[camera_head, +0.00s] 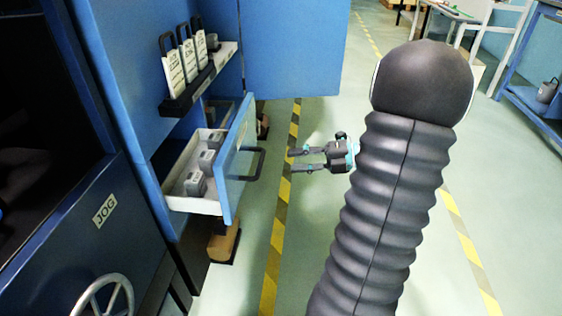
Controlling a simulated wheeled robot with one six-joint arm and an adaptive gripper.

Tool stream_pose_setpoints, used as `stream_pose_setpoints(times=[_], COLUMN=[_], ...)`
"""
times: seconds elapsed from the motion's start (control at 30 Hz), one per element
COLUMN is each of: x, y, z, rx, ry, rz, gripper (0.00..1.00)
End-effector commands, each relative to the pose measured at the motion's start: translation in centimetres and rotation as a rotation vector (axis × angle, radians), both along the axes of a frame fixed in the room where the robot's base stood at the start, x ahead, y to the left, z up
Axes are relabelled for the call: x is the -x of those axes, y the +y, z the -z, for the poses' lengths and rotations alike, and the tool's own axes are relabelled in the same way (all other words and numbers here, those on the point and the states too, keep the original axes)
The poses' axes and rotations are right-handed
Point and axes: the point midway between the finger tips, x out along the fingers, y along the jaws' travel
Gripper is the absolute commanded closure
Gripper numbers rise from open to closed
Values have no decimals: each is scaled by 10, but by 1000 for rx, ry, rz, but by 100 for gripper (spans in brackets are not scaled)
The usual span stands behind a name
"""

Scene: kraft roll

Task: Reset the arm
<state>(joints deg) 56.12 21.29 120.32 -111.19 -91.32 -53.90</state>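My gripper (293,161) shows in the head view at the centre, to the left of my dark ribbed arm. Its two fingers point left and stand apart with nothing between them. The fingertips are a short way right of the dark handle (258,163) of a pulled-out drawer (240,160), with a visible gap. My arm's own ribbed sleeve hides part of the arm behind the gripper.
The open drawer holds several grey blocks (195,183). Above it, a shelf (185,101) carries tagged cards (175,72). A blue cabinet door (290,48) stands open behind. A handwheel (103,298) is at lower left. Striped floor tape (275,250) crosses clear floor.

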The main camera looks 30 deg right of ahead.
Motion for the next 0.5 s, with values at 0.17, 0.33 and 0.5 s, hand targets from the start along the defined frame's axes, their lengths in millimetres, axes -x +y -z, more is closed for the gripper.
stream_pose_setpoints(times=[0.17,0.33,0.5], x=[8,10,10], y=[-11,-12,-12], z=[-3,-3,-3], rx=[-1,0,0], ry=[-1,0,0], rz=[0,-1,-1], gripper=[61,61,61])
